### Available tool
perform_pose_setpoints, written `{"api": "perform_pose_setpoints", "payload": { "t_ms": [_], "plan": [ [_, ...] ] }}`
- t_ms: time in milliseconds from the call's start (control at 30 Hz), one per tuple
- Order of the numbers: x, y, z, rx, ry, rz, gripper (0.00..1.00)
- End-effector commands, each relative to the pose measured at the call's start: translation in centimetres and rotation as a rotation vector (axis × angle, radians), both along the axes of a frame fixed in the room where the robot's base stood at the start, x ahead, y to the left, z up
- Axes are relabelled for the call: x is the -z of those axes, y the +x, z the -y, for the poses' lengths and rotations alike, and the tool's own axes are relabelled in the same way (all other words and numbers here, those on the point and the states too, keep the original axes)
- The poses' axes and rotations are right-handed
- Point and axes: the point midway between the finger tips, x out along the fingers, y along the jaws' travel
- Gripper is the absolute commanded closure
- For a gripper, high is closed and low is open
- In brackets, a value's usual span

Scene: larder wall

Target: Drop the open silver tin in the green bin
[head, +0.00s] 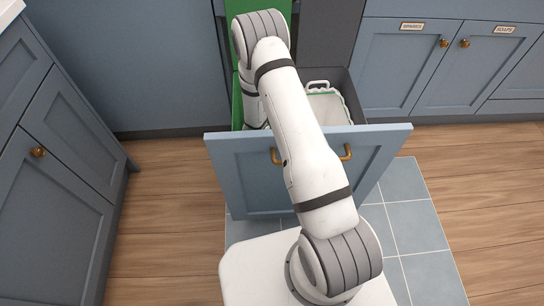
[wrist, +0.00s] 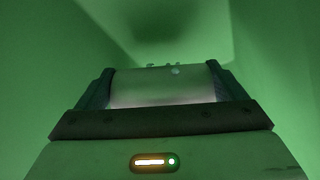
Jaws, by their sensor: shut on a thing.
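In the wrist view my gripper (wrist: 163,88) is shut on a pale silver, rounded tin (wrist: 165,90), held sideways between the two dark fingers. Its open end cannot be made out. Green walls surround the gripper and tin on every side, so both are down inside the green bin (wrist: 285,60). In the head view a strip of the green bin (head: 237,105) shows at the left of the pulled-out drawer. My arm reaches over the drawer front into it and hides the gripper and tin there.
The blue drawer front (head: 245,175) stands pulled out, with brass handles. A white bin (head: 325,105) with a raised handle sits to the right of the green bin. Blue cabinets (head: 60,185) stand at the left, and more (head: 430,65) at the back right.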

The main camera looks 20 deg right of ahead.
Motion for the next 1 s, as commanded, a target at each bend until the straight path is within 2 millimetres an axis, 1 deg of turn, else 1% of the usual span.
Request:
{"api": "perform_pose_setpoints", "payload": {
  "t_ms": [33, 100, 200, 300, 467, 667, 700, 733, 800, 1000],
  "plan": [
    [2.2, 0.0, 0.0, -0.001, -0.001, -0.002, 0.35],
    [3.9, 0.0, 0.0, 0.000, 0.000, -0.002, 0.35],
    [5.8, 0.0, 0.0, 0.000, 0.001, -0.001, 0.35],
    [6.9, 0.0, 0.0, -0.001, 0.000, 0.000, 0.35],
    [7.3, 0.6, 0.3, 0.001, 0.001, 0.003, 0.35],
    [7.3, 3.3, 2.2, 0.004, 0.001, 0.005, 0.35],
    [7.6, 3.6, 2.3, 0.001, 0.001, 0.002, 0.35],
    [8.2, 3.4, 2.2, 0.000, 0.001, 0.001, 0.35],
    [8.6, 3.3, 2.2, -0.002, 0.000, 0.000, 0.35],
    [8.4, 3.4, 2.2, -0.002, 0.000, 0.001, 0.35]
  ]
}}
